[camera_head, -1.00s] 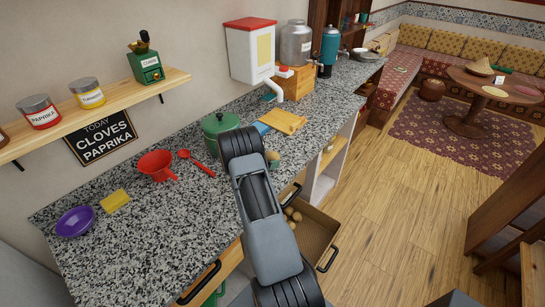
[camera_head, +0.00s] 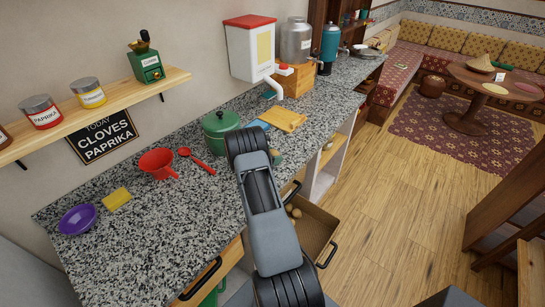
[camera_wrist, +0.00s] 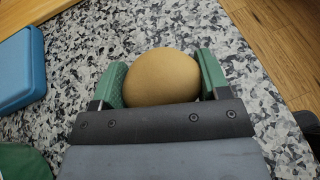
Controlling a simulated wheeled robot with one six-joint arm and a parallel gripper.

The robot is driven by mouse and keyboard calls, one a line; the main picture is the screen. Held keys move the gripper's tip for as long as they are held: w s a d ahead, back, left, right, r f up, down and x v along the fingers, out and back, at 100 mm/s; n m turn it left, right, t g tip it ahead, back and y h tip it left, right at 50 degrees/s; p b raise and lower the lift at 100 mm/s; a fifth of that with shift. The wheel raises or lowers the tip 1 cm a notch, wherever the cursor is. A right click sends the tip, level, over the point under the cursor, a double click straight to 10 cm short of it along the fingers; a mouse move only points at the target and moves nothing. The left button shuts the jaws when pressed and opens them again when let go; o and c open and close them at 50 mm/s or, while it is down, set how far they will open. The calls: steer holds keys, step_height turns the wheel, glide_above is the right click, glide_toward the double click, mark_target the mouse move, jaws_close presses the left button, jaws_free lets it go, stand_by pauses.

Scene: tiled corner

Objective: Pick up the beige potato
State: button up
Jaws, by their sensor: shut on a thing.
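The beige potato (camera_wrist: 162,77) sits between the two green fingers of my gripper (camera_wrist: 162,80) in the wrist view. Both fingers press against its sides. The speckled counter shows below and around it; I cannot tell whether the potato touches the counter. In the head view my arm hides most of the gripper, and a small part of the potato (camera_head: 275,155) may show just beyond the arm.
A red funnel (camera_head: 158,163) and red spoon (camera_head: 197,160) lie left. An open drawer (camera_head: 318,228) holding several round things juts out below the counter.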

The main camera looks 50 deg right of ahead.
steer(key=shift+c, duration=1.2)
